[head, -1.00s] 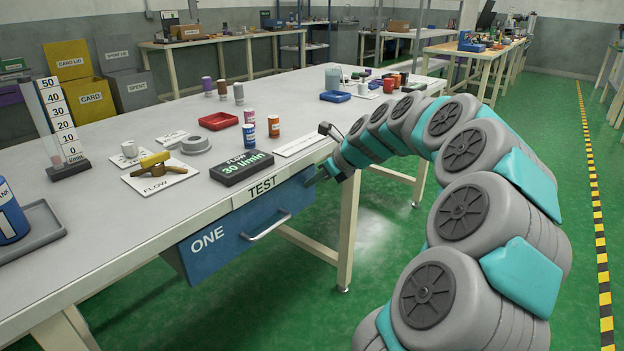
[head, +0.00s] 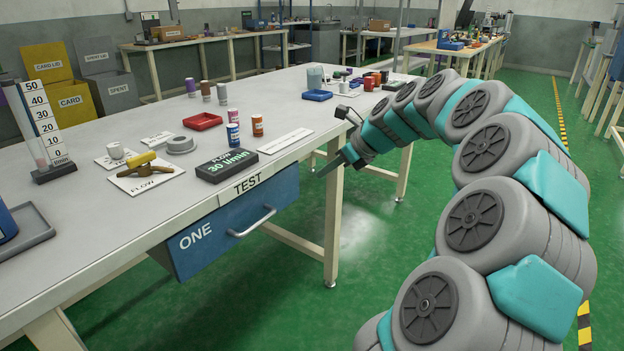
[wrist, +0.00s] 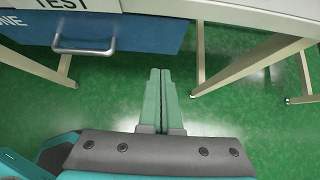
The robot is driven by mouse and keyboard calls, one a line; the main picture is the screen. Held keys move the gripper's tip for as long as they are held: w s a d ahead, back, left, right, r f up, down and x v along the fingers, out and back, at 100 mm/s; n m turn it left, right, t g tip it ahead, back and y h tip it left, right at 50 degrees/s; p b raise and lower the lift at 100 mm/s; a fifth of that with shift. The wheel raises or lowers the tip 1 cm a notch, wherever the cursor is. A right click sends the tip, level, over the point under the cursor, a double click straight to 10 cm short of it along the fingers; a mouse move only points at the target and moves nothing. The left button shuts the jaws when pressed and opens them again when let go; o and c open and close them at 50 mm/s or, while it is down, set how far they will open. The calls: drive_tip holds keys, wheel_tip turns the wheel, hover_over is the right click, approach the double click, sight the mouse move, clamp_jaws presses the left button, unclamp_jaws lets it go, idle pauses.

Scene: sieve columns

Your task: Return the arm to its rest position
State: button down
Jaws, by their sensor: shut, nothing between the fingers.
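My gripper (head: 330,168) hangs just off the front edge of the table, to the right of the blue drawer, at the end of my curved grey and teal arm. In the wrist view my gripper (wrist: 159,72) has its two green fingers shut side by side with nothing between them. The fingers point out over the green floor, apart from the drawer and the table legs.
The table (head: 92,213) carries a valve on a flow card, cups, cans and trays. Its blue drawer (head: 225,235) has a metal handle; it also shows in the wrist view (wrist: 150,32). A table leg (head: 333,220) stands close by. Green floor is clear below.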

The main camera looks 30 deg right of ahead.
drive_tip(key=shift+v, duration=1.45)
drive_tip(key=shift+a, duration=0.1)
drive_tip(key=s+a+f+n+g, duration=0.25)
drive_tip(key=a+n, duration=0.25)
drive_tip(key=a, duration=0.3)
drive_tip(key=s+a+f+n+g, duration=0.1)
drive_tip(key=s+a+n, duration=0.2)
drive_tip(key=a+n, duration=0.35)
drive_tip(key=s+a+f+n+g, duration=0.2)
drive_tip(key=s+a+n, duration=0.15)
drive_tip(key=a, duration=0.65)
drive_tip(key=s+a+f+n+g+h, duration=0.1)
drive_tip(key=s+a+f+n+g, duration=0.1)
drive_tip(key=s+f+n, duration=0.3)
drive_tip(key=s+a+f+n+g+h, duration=0.2)
drive_tip(key=s+f+n, duration=0.3)
drive_tip(key=s+n, duration=0.7)
drive_tip(key=s, duration=0.6)
drive_tip(key=shift+a+g, duration=0.35)
drive_tip(key=shift+a, duration=0.05)
